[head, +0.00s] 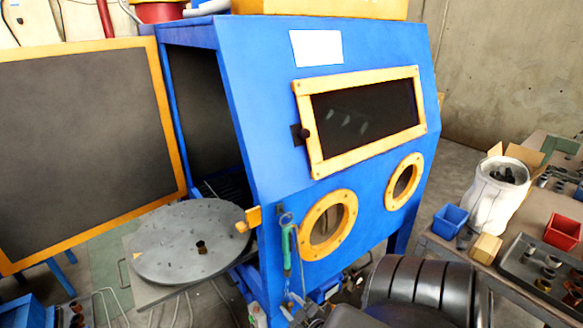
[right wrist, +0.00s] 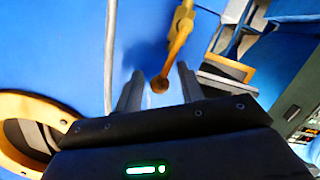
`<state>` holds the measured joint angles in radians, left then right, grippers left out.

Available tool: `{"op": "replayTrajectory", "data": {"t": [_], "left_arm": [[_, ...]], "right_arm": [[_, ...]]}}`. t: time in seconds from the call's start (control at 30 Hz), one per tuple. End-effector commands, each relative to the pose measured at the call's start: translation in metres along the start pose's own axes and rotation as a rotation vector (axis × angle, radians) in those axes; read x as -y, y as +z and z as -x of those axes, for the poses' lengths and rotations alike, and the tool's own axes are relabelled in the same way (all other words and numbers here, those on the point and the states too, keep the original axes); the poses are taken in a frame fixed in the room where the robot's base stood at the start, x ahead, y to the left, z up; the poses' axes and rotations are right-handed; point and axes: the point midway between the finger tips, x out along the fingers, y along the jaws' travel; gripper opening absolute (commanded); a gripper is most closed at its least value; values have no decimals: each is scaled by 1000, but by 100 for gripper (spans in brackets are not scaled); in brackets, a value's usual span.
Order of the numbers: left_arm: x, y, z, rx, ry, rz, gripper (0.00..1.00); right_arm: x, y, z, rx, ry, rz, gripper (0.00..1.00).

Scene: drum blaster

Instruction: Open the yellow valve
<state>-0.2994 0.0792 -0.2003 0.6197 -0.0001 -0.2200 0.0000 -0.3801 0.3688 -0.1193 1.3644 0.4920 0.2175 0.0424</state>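The yellow valve shows in the right wrist view as a yellow-orange lever (right wrist: 178,48) beside the blue panel, its rounded end toward me. My right gripper (right wrist: 158,88) is open, with its two grey fingers apart on either side of the lever's end. I see no contact with the lever. The valve is hard to make out there. My left gripper is in neither view.
The blue cabinet (head: 265,130) has yellow-rimmed portholes (head: 348,212) and a yellow latch piece (head: 250,217) at its left corner. A round grey turntable (head: 175,242) sticks out at left. A cluttered table with a blue bin (head: 450,220) stands at right.

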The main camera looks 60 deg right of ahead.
Motion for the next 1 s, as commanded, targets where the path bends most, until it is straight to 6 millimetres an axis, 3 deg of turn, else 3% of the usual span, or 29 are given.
{"op": "replayTrajectory", "data": {"t": [0.23,0.7,1.0], "left_arm": [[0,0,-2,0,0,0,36],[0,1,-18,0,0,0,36],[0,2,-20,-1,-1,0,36]], "right_arm": [[1,0,8,-1,-1,-2,39],[1,2,92,0,0,-2,39],[0,0,108,-1,2,-1,39]]}}
